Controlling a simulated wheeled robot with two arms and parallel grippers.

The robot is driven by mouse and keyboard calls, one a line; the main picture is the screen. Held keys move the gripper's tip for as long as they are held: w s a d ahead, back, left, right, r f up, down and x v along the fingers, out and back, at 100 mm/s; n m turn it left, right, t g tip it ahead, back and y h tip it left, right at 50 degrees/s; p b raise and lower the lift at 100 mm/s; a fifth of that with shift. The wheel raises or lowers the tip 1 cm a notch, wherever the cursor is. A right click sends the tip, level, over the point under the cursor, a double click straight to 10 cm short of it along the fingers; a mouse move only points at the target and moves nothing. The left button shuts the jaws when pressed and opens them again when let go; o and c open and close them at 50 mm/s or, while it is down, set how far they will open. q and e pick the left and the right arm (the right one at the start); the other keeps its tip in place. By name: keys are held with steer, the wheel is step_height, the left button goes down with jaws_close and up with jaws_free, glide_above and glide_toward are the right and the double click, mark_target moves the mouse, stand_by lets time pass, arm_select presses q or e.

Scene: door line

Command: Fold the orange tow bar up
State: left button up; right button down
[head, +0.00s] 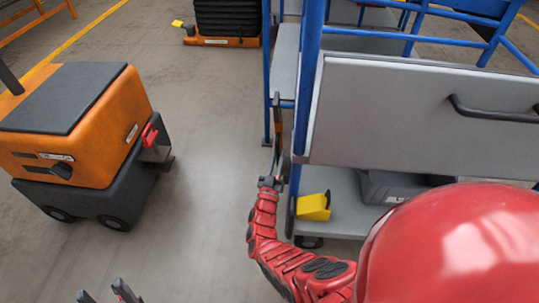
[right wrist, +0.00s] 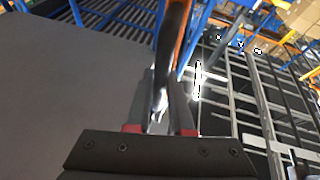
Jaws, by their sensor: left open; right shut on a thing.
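The tow bar (head: 278,122) stands close to upright at the near left corner of a blue-framed cart (head: 309,75). It looks narrow, part orange and part dark. My right gripper (head: 272,176), on the red arm, is shut on it near its lower visible end. In the right wrist view the bar (right wrist: 174,45) runs up from between the fingers (right wrist: 160,122), dark with an orange edge. Its pivot is not clearly seen. My left gripper (head: 108,292) is at the bottom edge, open and empty, away from the bar.
An orange and black tow tractor (head: 110,105) with a red hitch part stands at left. The cart has a grey panel (head: 410,110), a yellow block (head: 314,207) and a grey bin (head: 380,187) low down. The floor between tractor and cart is clear.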

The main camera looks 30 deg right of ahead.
steer(key=shift+s+d+m+g+h, duration=0.4)
steer(key=shift+d+m+g, duration=0.1)
steer(key=shift+d+m, duration=0.25)
steer(key=c, duration=0.8)
jaws_free()
steer(key=shift+a, duration=0.1)
steer(key=v, duration=1.7)
steer(key=shift+s, duration=0.25)
steer(key=shift+a+f, duration=0.1)
